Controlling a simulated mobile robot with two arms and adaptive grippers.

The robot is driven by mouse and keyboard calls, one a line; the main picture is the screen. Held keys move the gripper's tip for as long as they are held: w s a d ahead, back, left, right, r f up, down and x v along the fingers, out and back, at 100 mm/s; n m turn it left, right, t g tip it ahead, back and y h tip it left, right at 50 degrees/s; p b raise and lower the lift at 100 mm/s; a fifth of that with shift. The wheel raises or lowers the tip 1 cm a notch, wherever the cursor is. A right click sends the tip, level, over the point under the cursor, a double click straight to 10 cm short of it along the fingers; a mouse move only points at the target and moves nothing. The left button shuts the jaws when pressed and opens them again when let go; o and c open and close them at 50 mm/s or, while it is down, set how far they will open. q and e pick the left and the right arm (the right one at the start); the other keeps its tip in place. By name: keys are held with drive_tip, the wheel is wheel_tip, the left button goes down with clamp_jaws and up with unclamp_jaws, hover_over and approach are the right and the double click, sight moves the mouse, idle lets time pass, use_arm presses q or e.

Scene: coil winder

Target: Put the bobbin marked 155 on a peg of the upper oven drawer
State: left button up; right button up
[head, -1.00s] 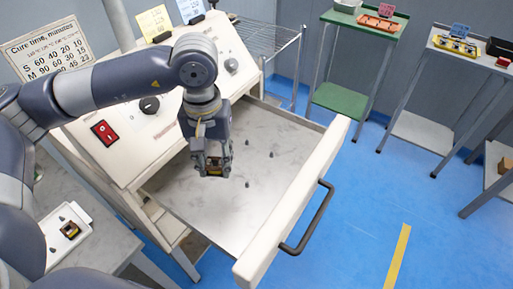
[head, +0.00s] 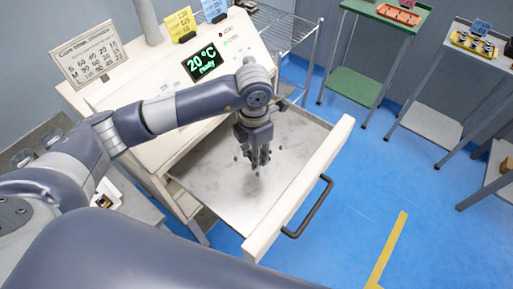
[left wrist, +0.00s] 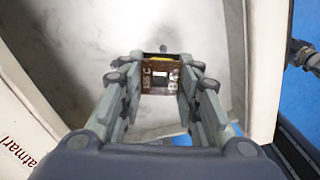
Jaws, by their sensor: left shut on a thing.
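The oven's drawer (head: 215,172) is pulled open, with several short dark pegs standing on its pale floor. My left gripper (head: 258,160) points down over the drawer, right of its middle. In the left wrist view, the left gripper (left wrist: 160,90) is shut on a small brown bobbin (left wrist: 160,76) with a yellow top edge. Pale characters on the bobbin look like 155 C, but are hard to read. My right gripper is not in view.
A cure-time chart (head: 88,54) stands at the left. A white tray (head: 112,186) with another bobbin is partly hidden behind my arm. The drawer handle (head: 310,208) sticks out over open blue floor. Small tables stand at the right.

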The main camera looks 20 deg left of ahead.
sight(257, 173)
use_arm(q)
drive_tip(key=n, duration=0.1)
drive_tip(key=n+p, duration=0.1)
drive_tip(key=n, duration=0.1)
drive_tip(key=shift+s+d+f, duration=0.15)
drive_tip(key=shift+d+f, duration=0.05)
drive_tip(key=shift+f+n, duration=0.15)
drive_tip(key=shift+n, duration=0.25)
drive_tip(key=shift+f, duration=0.25)
drive_tip(key=shift+f+b, duration=0.45)
drive_tip(key=shift+f, duration=0.1)
wheel_tip(257, 173, down, 2)
drive_tip(key=shift+f+b, duration=0.25)
drive_tip(key=shift+b, duration=0.55)
drive_tip(key=shift+f+b, duration=0.3)
drive_tip(key=shift+f, duration=0.2)
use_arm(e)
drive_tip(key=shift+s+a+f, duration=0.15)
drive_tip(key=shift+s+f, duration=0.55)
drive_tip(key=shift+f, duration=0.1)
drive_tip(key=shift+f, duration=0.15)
